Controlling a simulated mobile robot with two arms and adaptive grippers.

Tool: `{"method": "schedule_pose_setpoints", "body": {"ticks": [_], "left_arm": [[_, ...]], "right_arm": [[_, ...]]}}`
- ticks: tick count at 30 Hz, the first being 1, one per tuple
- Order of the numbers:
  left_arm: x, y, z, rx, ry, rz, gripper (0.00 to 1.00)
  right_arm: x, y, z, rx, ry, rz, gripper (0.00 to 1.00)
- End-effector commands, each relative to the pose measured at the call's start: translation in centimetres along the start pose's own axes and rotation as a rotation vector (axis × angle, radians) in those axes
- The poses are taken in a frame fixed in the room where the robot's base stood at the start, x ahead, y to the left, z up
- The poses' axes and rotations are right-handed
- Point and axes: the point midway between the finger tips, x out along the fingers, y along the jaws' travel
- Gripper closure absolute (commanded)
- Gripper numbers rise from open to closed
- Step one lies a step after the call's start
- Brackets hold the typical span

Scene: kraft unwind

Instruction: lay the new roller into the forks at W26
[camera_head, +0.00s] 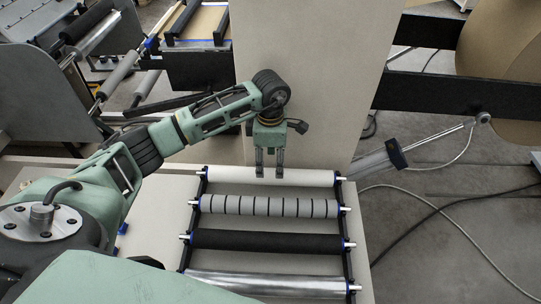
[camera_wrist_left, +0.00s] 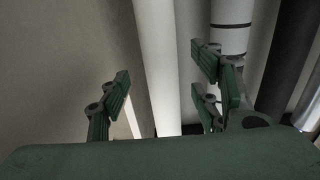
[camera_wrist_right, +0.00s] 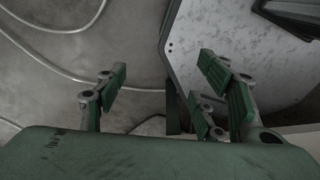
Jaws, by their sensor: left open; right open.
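A rack (camera_head: 196,215) with dark side rails holds several rollers side by side. The farthest is a plain white roller (camera_head: 312,178), which also shows in the left wrist view (camera_wrist_left: 156,60). Then come a grey roller with black bands (camera_head: 265,207), a black roller (camera_head: 265,240) and a shiny metal roller (camera_head: 265,284). My left gripper (camera_head: 269,173) points down at the white roller, open, with the roller between its fingers in the left wrist view. Contact cannot be told. My right gripper (camera_wrist_right: 160,85) is open and empty in its wrist view. No W26 label is readable.
A machine with rollers (camera_head: 88,25) stands at the back left, beside a dark frame (camera_head: 195,65). A large beige panel (camera_head: 310,70) rises behind the rack. Large brown rolls (camera_head: 500,40) on black arms are at the right. Cables (camera_head: 440,205) lie on the floor.

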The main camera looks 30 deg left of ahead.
Motion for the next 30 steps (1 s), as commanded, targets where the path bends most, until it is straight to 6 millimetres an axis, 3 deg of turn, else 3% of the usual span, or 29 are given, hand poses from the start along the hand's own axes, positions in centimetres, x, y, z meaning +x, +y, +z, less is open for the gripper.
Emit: {"method": "schedule_pose_setpoints", "body": {"ticks": [4, 8, 18, 30], "left_arm": [[2.3, -0.1, 0.0, 0.001, 0.000, -0.002, 0.42], [4.0, 0.0, 0.0, 0.001, 0.001, 0.000, 0.42], [7.7, 0.0, 0.0, 0.000, 0.000, -0.001, 0.42], [8.3, 0.0, 0.0, 0.000, 0.000, -0.001, 0.42]], "right_arm": [[1.5, 0.2, -2.4, 0.001, 0.036, 0.003, 0.37], [2.8, 0.0, -3.5, 0.003, 0.055, 0.001, 0.37], [6.0, -1.1, -1.7, 0.007, 0.030, -0.012, 0.37], [6.4, -0.6, -1.2, 0.003, 0.023, -0.005, 0.37]]}}
